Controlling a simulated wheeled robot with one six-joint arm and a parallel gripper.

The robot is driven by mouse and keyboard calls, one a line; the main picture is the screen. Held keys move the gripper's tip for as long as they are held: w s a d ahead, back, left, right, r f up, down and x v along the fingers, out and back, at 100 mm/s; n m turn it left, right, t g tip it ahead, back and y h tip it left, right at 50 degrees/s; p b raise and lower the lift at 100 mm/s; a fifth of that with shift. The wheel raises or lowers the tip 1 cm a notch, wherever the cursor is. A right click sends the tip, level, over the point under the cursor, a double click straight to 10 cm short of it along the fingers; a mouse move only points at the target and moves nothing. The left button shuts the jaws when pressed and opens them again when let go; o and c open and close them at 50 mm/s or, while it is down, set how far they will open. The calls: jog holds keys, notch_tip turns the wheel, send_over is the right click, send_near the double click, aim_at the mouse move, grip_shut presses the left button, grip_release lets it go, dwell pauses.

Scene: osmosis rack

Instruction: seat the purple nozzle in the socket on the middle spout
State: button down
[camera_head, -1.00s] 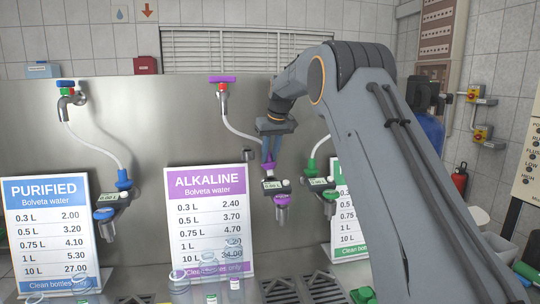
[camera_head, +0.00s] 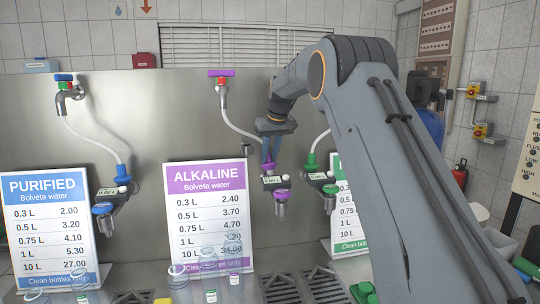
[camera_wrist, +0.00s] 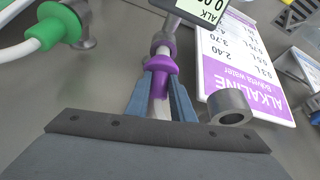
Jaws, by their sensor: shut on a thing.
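The purple nozzle (camera_wrist: 161,67) is on the end of a white hose, between the two blue-grey fingers of my gripper (camera_wrist: 162,92) in the wrist view. In the head view my gripper (camera_head: 271,150) points down and is shut on the nozzle (camera_head: 268,166). The middle spout (camera_head: 274,180), with a small display and a purple ring, is directly below. The nozzle's front end lines up with the spout's metal inlet (camera_wrist: 162,44) and appears to meet it. The socket's inside is hidden, so I cannot tell how deep the nozzle sits.
A grey metal ring (camera_wrist: 230,107) stands close to the right finger in the wrist view. The green nozzle (camera_wrist: 58,25) is on the neighbouring spout. The purple ALKALINE sign (camera_head: 209,215) and clear bottles (camera_head: 208,262) stand left of and below the middle spout.

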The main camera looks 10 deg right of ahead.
jog(key=shift+a+f, duration=0.1)
jog(key=shift+f, duration=0.2)
jog(key=shift+f, duration=0.65)
jog(key=c, duration=1.5)
grip_release()
jog(key=shift+a, duration=0.1)
jog(key=shift+o, duration=0.5)
jog(key=o, duration=0.5)
jog(key=shift+w, duration=0.15)
jog(key=shift+r, duration=0.25)
